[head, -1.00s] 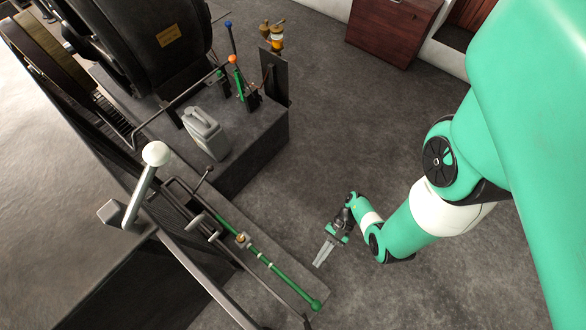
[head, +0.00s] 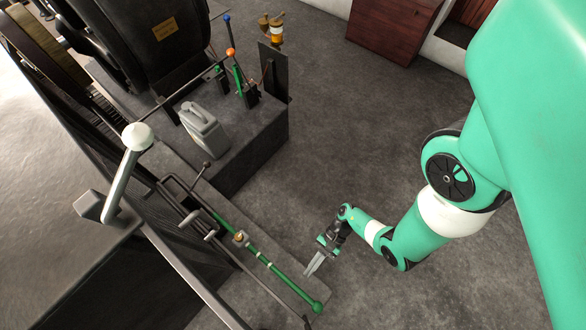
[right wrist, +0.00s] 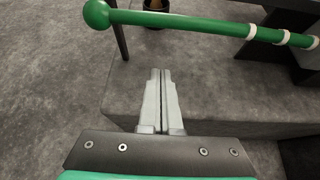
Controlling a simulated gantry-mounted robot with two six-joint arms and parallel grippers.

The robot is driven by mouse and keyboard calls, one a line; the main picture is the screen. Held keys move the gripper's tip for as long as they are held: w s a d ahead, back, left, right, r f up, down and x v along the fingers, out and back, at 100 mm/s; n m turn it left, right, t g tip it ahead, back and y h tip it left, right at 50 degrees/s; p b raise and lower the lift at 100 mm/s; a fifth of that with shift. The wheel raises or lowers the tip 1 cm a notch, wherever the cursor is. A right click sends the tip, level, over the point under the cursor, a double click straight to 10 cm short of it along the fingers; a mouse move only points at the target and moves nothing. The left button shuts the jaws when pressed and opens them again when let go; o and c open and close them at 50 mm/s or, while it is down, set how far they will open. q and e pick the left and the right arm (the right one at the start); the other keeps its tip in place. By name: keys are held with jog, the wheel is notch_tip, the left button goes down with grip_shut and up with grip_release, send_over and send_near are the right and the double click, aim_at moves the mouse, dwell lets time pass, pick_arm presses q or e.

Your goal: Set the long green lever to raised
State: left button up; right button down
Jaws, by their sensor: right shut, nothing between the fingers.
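The long green lever (head: 271,265) lies low along the dark machine base in the head view, with its round green knob (head: 317,307) at the lower right end. White bands ring its shaft. In the right wrist view the lever (right wrist: 200,23) crosses the top, knob (right wrist: 97,14) at upper left. My right gripper (head: 310,272) is shut and empty, beside the knob end of the lever. In the right wrist view its fingertips (right wrist: 160,72) point toward the lever, with a gap between them and the shaft. My left gripper is not in view.
A grey jug (head: 202,128) stands on the dark platform. Short levers with blue and orange knobs (head: 231,53) stand behind it. A white-knobbed crank (head: 136,137) rises at left. A red-brown cabinet (head: 393,27) stands at the back. The floor at right is open.

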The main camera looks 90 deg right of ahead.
jog(key=b+x, duration=0.2)
jog(key=x, duration=0.2)
jog(key=shift+w+a+f, duration=0.1)
jog(key=shift+a+f, duration=0.15)
jog(key=shift+a, duration=0.1)
jog(key=r, duration=0.1)
jog(key=r+p, duration=0.2)
jog(key=r, duration=0.1)
jog(key=shift+w+a+r, duration=0.1)
jog(key=shift+w+a, duration=0.05)
jog(key=shift+w, duration=0.2)
